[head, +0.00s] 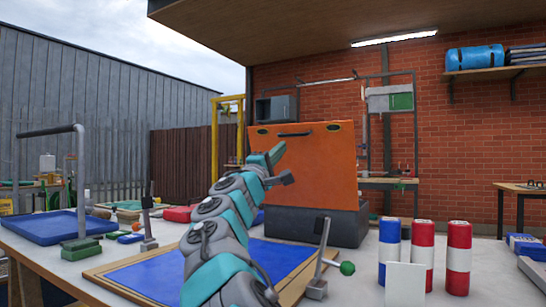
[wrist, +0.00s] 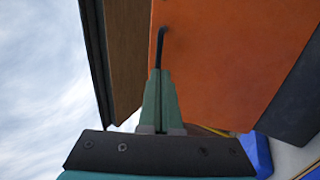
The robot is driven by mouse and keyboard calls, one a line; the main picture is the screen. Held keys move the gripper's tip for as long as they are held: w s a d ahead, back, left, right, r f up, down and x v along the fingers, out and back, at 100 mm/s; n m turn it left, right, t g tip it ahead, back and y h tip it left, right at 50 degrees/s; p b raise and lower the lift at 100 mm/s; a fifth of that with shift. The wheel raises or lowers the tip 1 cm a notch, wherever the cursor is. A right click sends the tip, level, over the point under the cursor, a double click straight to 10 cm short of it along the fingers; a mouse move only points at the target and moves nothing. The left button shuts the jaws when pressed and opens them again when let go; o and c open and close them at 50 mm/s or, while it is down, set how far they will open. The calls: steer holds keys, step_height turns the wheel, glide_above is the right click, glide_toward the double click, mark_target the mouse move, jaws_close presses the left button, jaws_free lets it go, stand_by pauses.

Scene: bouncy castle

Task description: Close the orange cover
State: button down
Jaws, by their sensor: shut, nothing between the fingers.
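The orange cover (head: 318,165) stands raised, nearly upright, on a dark grey box (head: 345,226) at the back of the table. A dark handle (head: 294,135) is near its top edge. In the wrist view the cover (wrist: 225,70) fills much of the right side, and the handle (wrist: 161,45) lies just beyond my fingertips. My gripper (head: 280,150) is shut and empty, in front of the cover's upper left part; it also shows in the wrist view (wrist: 159,72). I cannot tell whether the fingertips touch the handle. My arm hides part of the box.
Red and blue striped cans (head: 423,255) and a white block (head: 405,284) stand at the front right. A lever with a green knob (head: 347,268) stands by the wood-framed blue mat (head: 150,277). A blue tray (head: 60,227) lies at left. Bare table shows around the mat.

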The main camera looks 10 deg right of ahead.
mark_target(292, 136)
steer(key=x, duration=0.4)
steer(key=shift+r+p, duration=0.2)
steer(key=shift+p, duration=0.15)
steer(key=shift+w+d+r, duration=0.1)
steer(key=shift+w+d, duration=0.2)
steer(key=shift+w, duration=0.05)
